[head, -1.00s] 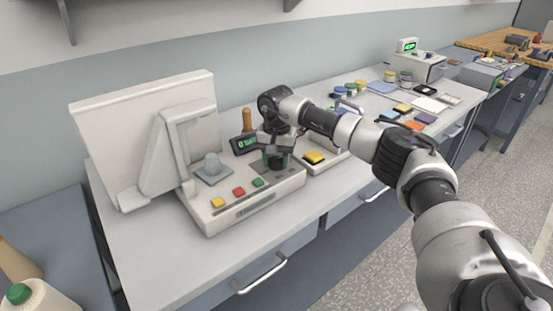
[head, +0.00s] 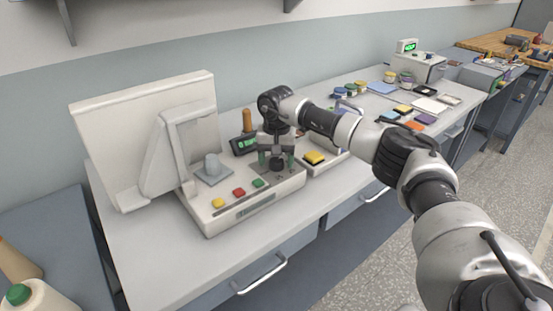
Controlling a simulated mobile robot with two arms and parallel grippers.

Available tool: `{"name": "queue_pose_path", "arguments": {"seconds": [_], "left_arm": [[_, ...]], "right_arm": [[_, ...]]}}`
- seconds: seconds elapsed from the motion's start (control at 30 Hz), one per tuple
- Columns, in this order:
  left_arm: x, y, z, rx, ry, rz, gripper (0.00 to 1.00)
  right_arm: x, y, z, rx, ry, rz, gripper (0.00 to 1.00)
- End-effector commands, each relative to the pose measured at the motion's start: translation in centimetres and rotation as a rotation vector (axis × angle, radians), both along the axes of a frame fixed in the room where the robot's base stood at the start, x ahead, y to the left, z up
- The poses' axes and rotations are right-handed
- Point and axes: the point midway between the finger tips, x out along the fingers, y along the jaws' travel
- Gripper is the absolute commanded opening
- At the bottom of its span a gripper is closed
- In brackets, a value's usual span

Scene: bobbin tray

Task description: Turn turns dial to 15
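The winder machine (head: 225,215) is a cream box on the bench with a small dark display (head: 244,144) showing green characters too small to read. A dark round dial knob (head: 277,165) sits on a grey plate at the right of its top. My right gripper (head: 277,158) points down over this knob. Its two fingers stand apart, one to the left and one to the right of the knob, so it looks open. Whether a finger touches the knob cannot be told. My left gripper is not in view.
Yellow, red and green buttons (head: 238,192) line the machine's front, with a grey spindle (head: 212,166) behind them. A box with a yellow button (head: 314,157) stands close on the right. Bobbins, coloured pads and another device (head: 418,65) occupy the far bench. The bench's front left is clear.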

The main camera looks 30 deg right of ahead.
Motion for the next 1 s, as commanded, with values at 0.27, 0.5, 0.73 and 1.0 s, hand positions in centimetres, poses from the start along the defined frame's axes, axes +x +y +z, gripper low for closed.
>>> {"name": "queue_pose_path", "arguments": {"seconds": [0.27, 0.5, 0.73, 1.0], "left_arm": [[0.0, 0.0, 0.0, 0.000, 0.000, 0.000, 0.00], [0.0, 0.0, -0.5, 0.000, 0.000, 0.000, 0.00], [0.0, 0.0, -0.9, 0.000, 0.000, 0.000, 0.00], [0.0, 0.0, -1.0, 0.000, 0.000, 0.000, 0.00]], "right_arm": [[0.0, 0.0, 0.0, 0.000, 0.001, -0.001, 0.68], [0.0, 0.0, 3.3, 0.000, -0.003, 0.000, 0.68], [0.0, 0.0, 7.9, 0.000, -0.003, -0.001, 0.68], [0.0, 0.0, 10.6, 0.000, 0.000, 0.000, 0.68]]}}
